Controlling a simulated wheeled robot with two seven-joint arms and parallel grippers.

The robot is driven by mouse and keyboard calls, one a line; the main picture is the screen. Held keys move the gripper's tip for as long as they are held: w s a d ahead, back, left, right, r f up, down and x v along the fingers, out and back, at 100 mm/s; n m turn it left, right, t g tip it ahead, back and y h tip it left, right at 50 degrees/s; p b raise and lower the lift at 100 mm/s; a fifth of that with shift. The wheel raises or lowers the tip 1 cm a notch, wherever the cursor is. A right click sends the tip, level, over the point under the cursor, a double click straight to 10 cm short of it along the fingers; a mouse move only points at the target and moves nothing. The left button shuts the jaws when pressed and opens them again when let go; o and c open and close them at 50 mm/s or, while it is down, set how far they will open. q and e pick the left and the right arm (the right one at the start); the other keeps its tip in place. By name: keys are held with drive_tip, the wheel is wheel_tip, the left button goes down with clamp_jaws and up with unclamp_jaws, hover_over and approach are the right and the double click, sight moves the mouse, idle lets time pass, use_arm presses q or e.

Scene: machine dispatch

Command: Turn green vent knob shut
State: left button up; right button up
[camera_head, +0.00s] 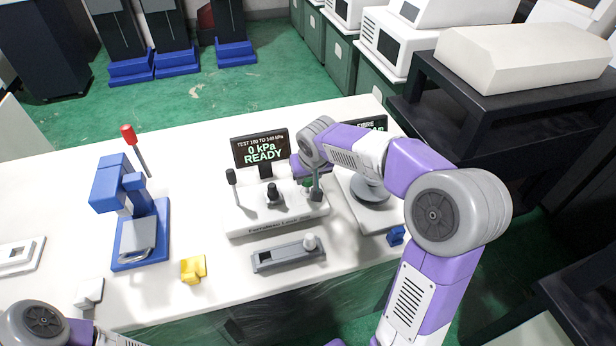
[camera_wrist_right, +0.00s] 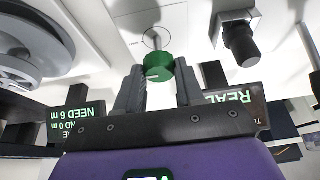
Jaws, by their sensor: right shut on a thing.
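The green vent knob (camera_head: 307,182) is at the right end of the white tester base (camera_head: 262,225). It is largely hidden behind my right gripper in the head view. In the right wrist view, the green knob (camera_wrist_right: 158,67) sits between the two dark fingers of my right gripper (camera_wrist_right: 157,88), which is shut on it. A pale mark shows on the knob's face. In the head view my right gripper (camera_head: 313,184) comes down over the knob. My left arm shows at the bottom left corner, but its gripper is out of view.
A screen (camera_head: 260,148) behind the base reads 0 kPa READY. A black knob (camera_head: 273,194) and a dark lever (camera_head: 233,184) stand left of the green knob. A grey fixture (camera_head: 289,253) lies in front. A blue press (camera_head: 137,220) and yellow block (camera_head: 193,269) are left.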

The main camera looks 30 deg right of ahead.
idle(0.4)
drive_tip(key=o, duration=1)
drive_tip(key=shift+o, duration=0.2)
drive_tip(key=p+v, duration=0.2)
drive_tip(key=v, duration=0.5)
drive_tip(key=shift+r, duration=0.25)
drive_tip(key=shift+s+f, duration=0.1)
drive_tip(key=shift+s, duration=0.1)
